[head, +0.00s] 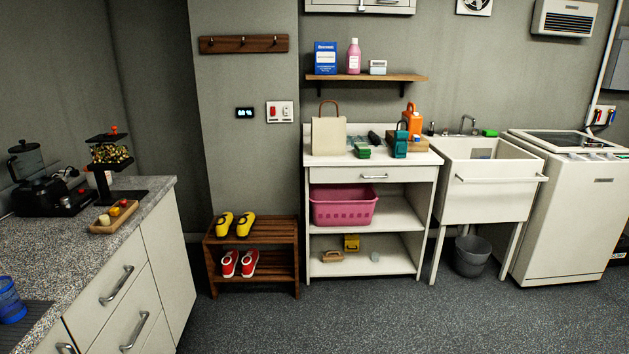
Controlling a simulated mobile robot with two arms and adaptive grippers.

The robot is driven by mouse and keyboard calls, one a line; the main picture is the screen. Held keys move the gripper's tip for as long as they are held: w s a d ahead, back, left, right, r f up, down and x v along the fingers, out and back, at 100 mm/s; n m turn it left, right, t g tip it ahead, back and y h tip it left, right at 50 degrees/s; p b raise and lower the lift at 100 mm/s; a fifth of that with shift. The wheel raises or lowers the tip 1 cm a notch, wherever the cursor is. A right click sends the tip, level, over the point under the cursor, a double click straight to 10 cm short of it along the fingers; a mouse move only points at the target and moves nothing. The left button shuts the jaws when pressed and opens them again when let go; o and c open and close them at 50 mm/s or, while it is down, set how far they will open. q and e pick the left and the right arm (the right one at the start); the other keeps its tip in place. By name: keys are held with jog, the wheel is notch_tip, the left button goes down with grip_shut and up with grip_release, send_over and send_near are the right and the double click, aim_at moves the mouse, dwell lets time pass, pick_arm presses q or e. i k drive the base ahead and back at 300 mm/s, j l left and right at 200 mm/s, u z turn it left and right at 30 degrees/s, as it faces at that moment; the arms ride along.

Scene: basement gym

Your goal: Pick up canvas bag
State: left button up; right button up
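A cream canvas bag (328,137) with a brown handle loop stands upright on the left part of the white cabinet's top (424,158), in the middle of the head view. Nothing covers its front. Green items (362,151) and a teal item (400,143) stand to its right, apart from it. Neither of my grippers shows in the head view.
A wooden shelf (402,77) with a blue box and a pink bottle is on the wall above the bag. A wooden shoe rack (251,282) stands left of the cabinet. A speckled counter (75,262) fills the left. The floor (330,320) in front is clear.

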aim_at(328, 134)
jog(key=i, duration=1.1)
jog(key=i+l, duration=0.1)
jog(key=i, duration=1)
jog(key=j+u, duration=0.05)
